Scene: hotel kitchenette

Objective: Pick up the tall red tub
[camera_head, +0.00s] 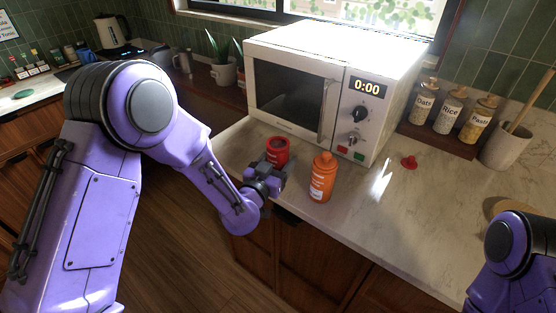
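A red tub (278,147) with a dark, open-looking top stands on the counter in front of the microwave. My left gripper (267,173) is low at the tub's near side and covers its lower part. The view does not show clearly whether the fingers are apart, around the tub or touching it. The tub looks upright and appears to rest on the counter. Part of my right arm shows at the lower right; its gripper is out of view.
An orange bottle (322,179) stands close to the right of my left gripper. The white microwave (297,90) is right behind the tub. A small red object (409,162) lies farther right. Labelled jars (452,107) stand on a wooden shelf. The counter's front middle is clear.

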